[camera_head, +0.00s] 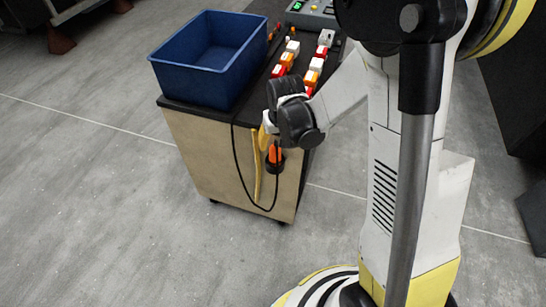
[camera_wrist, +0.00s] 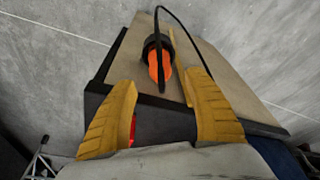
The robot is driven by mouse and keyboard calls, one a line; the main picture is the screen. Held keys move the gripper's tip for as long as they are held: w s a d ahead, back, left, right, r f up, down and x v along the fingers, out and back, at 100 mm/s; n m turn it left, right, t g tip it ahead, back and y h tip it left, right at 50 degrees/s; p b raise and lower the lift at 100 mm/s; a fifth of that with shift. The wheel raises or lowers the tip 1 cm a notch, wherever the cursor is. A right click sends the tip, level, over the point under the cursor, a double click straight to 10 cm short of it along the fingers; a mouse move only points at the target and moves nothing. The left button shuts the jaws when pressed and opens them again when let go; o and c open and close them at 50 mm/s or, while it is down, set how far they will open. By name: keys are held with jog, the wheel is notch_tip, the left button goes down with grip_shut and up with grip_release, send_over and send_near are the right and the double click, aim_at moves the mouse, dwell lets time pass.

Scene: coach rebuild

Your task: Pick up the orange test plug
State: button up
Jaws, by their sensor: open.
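The orange test plug (camera_head: 273,154) sits in a black holder on the side panel of the wooden cart, with a black cable looping by it. In the wrist view the plug (camera_wrist: 154,66) shows beyond and roughly between my fingertips, with the cable crossing in front of it. My gripper (camera_wrist: 160,80) is open, its two yellow fingers apart with nothing held. In the head view my gripper (camera_head: 266,138) is at the cart's edge, just above the plug, and my wrist hides part of that area.
A blue bin (camera_head: 205,58) stands on the cart's black top (camera_head: 245,103). Several red, white and orange blocks (camera_head: 287,62) stand in rows beside it, with a device with a green screen (camera_head: 298,7) behind. The cable (camera_head: 245,180) hangs down the panel. Grey floor left of the cart is clear.

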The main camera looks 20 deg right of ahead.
aim_at(276, 147)
jog(key=b+x, duration=0.3)
jog(key=x, duration=0.3)
jog(key=shift+w+f, duration=0.1)
jog(key=shift+f, duration=0.3)
jog(key=shift+r, duration=0.1)
grip_shut()
